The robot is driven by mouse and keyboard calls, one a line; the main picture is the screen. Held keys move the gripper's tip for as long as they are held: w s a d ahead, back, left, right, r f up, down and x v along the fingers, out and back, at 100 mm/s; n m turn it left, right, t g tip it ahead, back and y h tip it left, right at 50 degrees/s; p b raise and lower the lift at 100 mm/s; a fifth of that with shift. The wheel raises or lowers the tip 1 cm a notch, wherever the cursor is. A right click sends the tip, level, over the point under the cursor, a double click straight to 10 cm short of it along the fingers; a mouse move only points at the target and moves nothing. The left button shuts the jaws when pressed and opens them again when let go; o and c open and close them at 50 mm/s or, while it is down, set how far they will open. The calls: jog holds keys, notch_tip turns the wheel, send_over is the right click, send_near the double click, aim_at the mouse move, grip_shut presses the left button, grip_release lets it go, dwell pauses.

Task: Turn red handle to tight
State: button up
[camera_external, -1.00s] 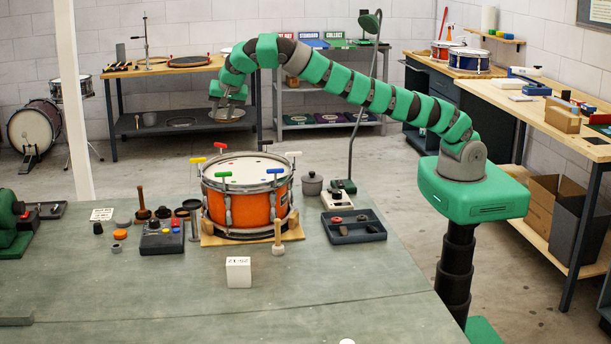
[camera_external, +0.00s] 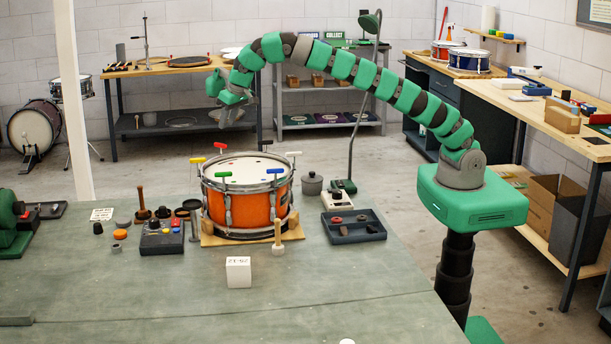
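The orange snare drum (camera_external: 246,203) stands upright on a wooden base on the bench. T-handles of several colours rise around its rim.
A white cube (camera_external: 238,272) and a wooden mallet (camera_external: 278,238) stand in front of the drum. A dark tray (camera_external: 352,228) lies to its right, below a tall lamp (camera_external: 351,150). A control box (camera_external: 162,240) is to its left.

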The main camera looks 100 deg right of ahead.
aim_at(220, 145)
jog(key=p+x, duration=0.1)
jog(key=x, duration=0.9)
jog(key=shift+d+f, duration=0.1)
jog(key=shift+f, duration=0.1)
jog(key=shift+c, duration=0.3)
grip_shut()
